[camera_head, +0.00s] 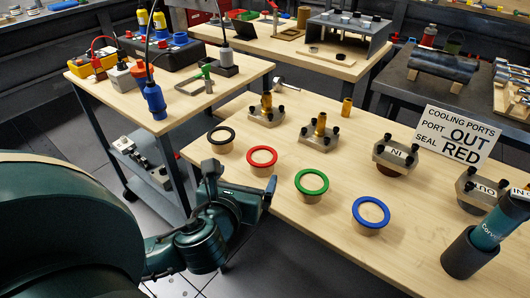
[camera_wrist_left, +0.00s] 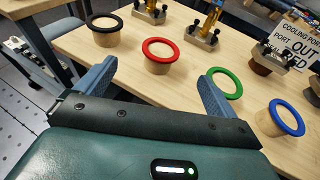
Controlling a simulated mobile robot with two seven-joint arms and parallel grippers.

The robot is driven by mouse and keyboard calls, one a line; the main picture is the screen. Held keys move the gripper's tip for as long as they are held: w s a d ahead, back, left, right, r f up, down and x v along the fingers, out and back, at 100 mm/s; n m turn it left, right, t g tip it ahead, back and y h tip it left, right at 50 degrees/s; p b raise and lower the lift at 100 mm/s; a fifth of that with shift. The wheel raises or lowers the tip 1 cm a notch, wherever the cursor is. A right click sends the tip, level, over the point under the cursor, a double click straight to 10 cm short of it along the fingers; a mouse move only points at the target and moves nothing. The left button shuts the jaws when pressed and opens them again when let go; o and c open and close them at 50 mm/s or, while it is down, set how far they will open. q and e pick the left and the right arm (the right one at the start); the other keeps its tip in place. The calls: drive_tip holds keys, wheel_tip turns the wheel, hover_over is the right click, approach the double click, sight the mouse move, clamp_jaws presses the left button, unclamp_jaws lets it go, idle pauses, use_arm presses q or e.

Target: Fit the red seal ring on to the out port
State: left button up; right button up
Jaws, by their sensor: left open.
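The red seal ring (camera_head: 262,156) lies flat on a round tan stand on the bench; it also shows in the left wrist view (camera_wrist_left: 159,50). My left gripper (camera_head: 239,182) is open and empty at the bench's near edge, just in front of the red ring's stand. In the left wrist view its fingers (camera_wrist_left: 156,88) are spread apart, with the red ring beyond them. One flanged port (camera_head: 397,153) carries an upside-down label that looks like IN. Another port (camera_head: 480,190), further right, has a partly hidden label that seems to be OUT upside down. My right gripper is not seen.
Black (camera_head: 220,136), green (camera_head: 311,182) and blue (camera_head: 371,212) rings sit on neighbouring stands. A sign (camera_head: 457,136) reads port OUT, seal RED. A teal tool (camera_head: 503,218) in a dark holder (camera_head: 466,256) stands before the right port. Two brass fittings on flanges (camera_head: 319,130) stand behind.

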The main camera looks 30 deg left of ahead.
use_arm(q)
approach(264, 152)
drive_tip(key=shift+w+a, duration=0.4)
drive_tip(key=shift+w, duration=0.1)
drive_tip(key=x, duration=0.2)
drive_tip(key=b+x, duration=0.1)
drive_tip(key=x, duration=0.1)
drive_tip(key=shift+d+f, duration=0.2)
drive_tip(key=shift+f, duration=0.05)
drive_tip(key=shift+w+a+f, duration=0.15)
drive_tip(key=shift+w, duration=0.45)
drive_tip(key=shift+c, duration=0.4)
drive_tip(key=c, duration=0.9)
drive_tip(key=shift+c, duration=0.2)
